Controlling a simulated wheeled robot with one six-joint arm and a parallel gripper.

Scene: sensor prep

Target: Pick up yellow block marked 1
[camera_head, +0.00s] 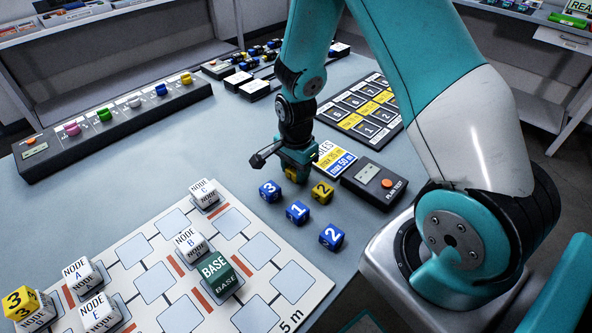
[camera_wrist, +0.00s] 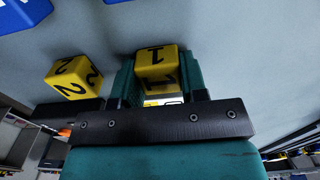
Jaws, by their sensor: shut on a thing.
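The yellow block marked 1 (camera_wrist: 157,66) sits between the two fingers of my gripper (camera_wrist: 158,82) in the wrist view. The fingers are shut on it, one on each side. In the head view my gripper (camera_head: 297,172) points down at the table, and only a little of the yellow block shows below the fingers. I cannot tell whether it touches the table. A yellow block marked 2 (camera_head: 322,192) stands close to the right of my gripper. It also shows to the left of the fingers in the wrist view (camera_wrist: 73,77).
Blue blocks marked 3 (camera_head: 269,191), 1 (camera_head: 297,212) and 2 (camera_head: 331,236) stand near my gripper. A meter (camera_head: 374,184) lies to the right. A white grid board (camera_head: 140,232) with node blocks fills the front left. Open table lies behind the board.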

